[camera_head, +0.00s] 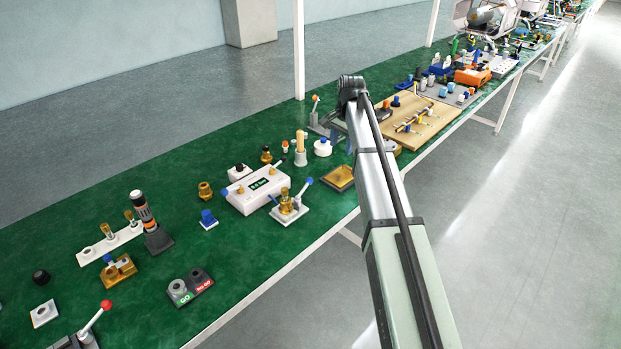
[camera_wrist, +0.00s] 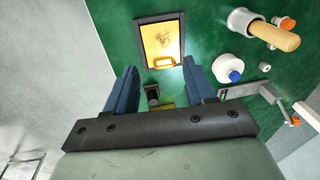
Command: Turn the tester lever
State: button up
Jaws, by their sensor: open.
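A white box with a dark green display (camera_head: 258,185), apparently the tester, stands left of my arm in the head view. A brass fixture on a white plate (camera_head: 289,208) sits in front of it, with a blue-tipped lever (camera_head: 304,186) slanting up right. Another lever with an orange knob (camera_head: 315,98) stands upright behind my arm; which lever is the tester's I cannot tell. In the wrist view an orange-knobbed lever (camera_wrist: 295,121) shows at right, beside my gripper. My gripper (camera_wrist: 160,65) is open and empty, its dark blue fingers apart.
A yellow-floored tray (camera_wrist: 160,36) lies beyond the fingertips. A white round pot with blue knob (camera_wrist: 228,68) and a cup with a wooden-handled tool (camera_wrist: 272,34) stand right of it. A red-knobbed lever (camera_head: 97,317) stands front left. Green table (camera_head: 240,262) is bare near the front edge.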

jog(key=s+a+r+n+y, duration=0.1)
jog(key=s+a+r+n, duration=0.1)
jog(key=s+a, duration=0.45)
jog(key=w+a+f, duration=0.1)
jog(key=f, duration=0.3)
jog(key=w+a+f, duration=0.1)
jog(key=f, duration=0.4)
jog(key=w+a+f, duration=0.1)
jog(key=f, duration=0.4)
jog(key=shift+w+a, duration=0.3)
grip_shut()
jog(key=shift+r, duration=0.1)
